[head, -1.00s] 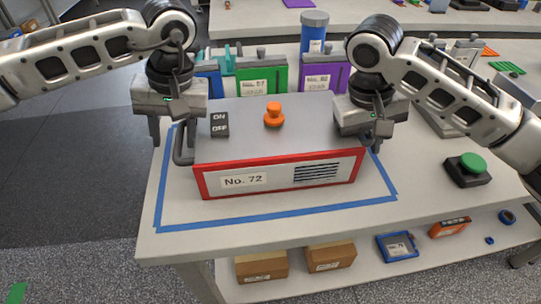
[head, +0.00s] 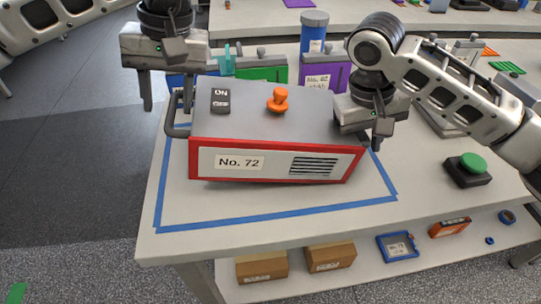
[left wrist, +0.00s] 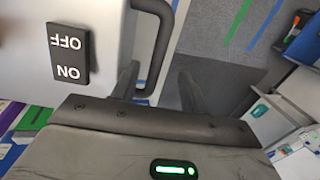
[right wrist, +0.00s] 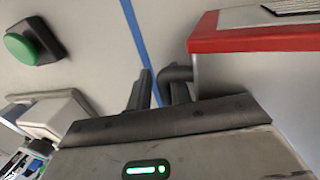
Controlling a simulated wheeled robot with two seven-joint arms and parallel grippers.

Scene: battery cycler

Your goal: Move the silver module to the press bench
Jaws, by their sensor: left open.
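The silver module (head: 235,117), with a red-edged front marked No. 72, is over the blue-taped area of the bench. It is tilted, its left end higher than its right. My left gripper (head: 168,92) is open at the module's left end. In the left wrist view the dark left handle (left wrist: 160,45) shows between its spread fingers (left wrist: 158,88). My right gripper (head: 376,128) is at the right end.
A green button (head: 473,163) on a black base stands to the right. A blue cylinder (head: 313,35) and green (head: 262,68) and purple (head: 318,72) units stand behind. Boxes (head: 262,263) lie on the lower shelf. Blue tape (head: 280,217) outlines clear bench in front.

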